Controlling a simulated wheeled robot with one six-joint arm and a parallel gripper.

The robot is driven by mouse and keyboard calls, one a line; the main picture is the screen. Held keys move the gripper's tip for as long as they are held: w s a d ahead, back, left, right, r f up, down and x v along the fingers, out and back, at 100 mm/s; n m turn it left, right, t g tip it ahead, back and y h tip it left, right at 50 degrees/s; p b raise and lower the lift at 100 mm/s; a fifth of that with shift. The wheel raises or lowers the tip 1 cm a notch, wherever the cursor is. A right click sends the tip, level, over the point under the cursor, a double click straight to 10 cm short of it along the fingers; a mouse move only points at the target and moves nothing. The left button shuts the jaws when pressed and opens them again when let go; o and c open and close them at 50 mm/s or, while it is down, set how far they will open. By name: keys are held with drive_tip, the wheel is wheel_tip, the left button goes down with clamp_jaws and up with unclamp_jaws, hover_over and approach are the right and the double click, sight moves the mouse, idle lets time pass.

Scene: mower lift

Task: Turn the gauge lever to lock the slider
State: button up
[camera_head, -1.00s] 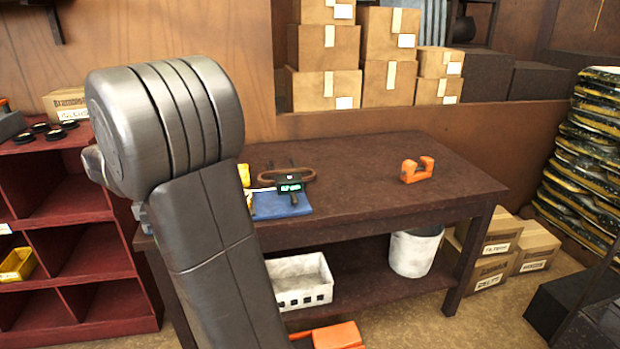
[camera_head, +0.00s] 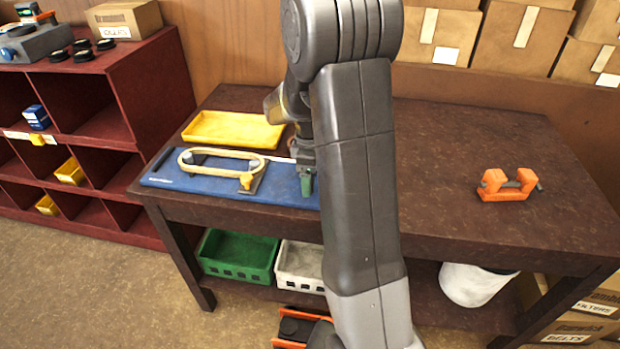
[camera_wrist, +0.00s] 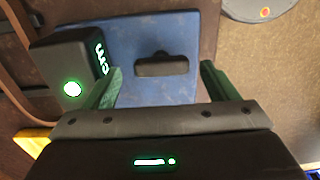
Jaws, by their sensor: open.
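The blue mat (camera_head: 170,181) lies at the front left of the brown workbench. My gripper (camera_head: 306,184) is over its right end in the head view, and my arm hides what lies beyond. A dark gauge box (camera_wrist: 72,72) with a lit green display is beside the left finger. A short black bar (camera_wrist: 162,66), perhaps the lever, shows between the fingertips over the blue mat (camera_wrist: 155,25). Contact with it cannot be told.
A pale loop-shaped piece (camera_head: 247,157) lies on the mat, with a yellow tray (camera_head: 225,132) behind it. An orange clamp-like tool (camera_head: 507,185) is at the right, with clear bench around it. Red shelving (camera_head: 118,92) stands close at the left.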

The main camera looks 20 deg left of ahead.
drive_tip(key=shift+f, duration=0.7)
drive_tip(key=c, duration=1)
